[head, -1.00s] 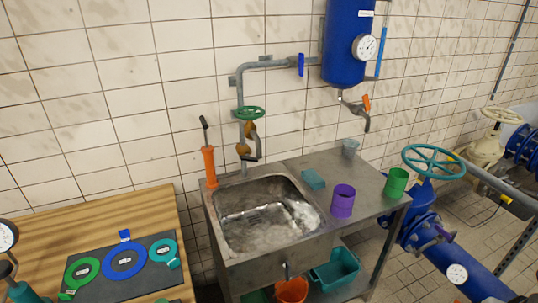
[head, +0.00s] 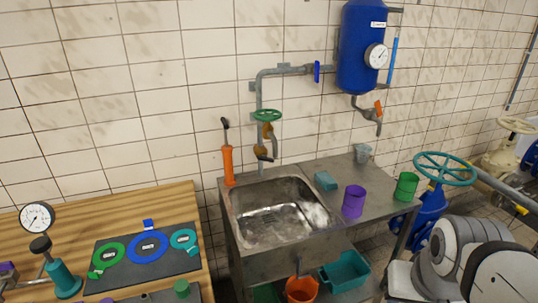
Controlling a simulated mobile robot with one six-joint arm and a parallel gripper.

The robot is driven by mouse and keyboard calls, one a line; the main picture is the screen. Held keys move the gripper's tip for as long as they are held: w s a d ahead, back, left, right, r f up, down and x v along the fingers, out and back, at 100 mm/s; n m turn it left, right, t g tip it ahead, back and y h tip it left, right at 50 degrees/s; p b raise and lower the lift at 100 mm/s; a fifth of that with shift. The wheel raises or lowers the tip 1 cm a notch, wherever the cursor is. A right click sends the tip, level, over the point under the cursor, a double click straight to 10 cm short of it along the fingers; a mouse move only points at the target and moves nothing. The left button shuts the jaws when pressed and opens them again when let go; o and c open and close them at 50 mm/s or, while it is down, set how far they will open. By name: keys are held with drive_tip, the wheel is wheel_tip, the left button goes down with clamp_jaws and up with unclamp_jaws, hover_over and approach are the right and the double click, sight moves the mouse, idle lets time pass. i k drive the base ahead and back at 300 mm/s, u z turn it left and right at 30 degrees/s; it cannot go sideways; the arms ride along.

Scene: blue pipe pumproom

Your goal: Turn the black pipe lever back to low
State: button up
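A small dark lever (head: 265,158) shows at the lower end of the grey vertical pipe above the sink, below brass-coloured fittings (head: 266,131). It is too small to read any low or high marking, and I cannot be sure it is the black pipe lever. A green handwheel (head: 267,115) sits just above the fittings. Rounded white and grey links of my arm fill the lower right corner, in front of the blue floor pipe. My gripper is not in view.
A metal sink (head: 232,203) stands against the tiled wall. A purple cup (head: 354,202), a green cup (head: 407,186) and a teal block (head: 325,181) are on its counter. An orange pump (head: 228,166) stands at its back left. A wooden table (head: 150,203) is at left.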

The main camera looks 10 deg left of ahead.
sight(263, 157)
drive_tip(key=z, duration=0.05)
drive_tip(key=i, duration=1)
drive_tip(key=u, duration=0.1)
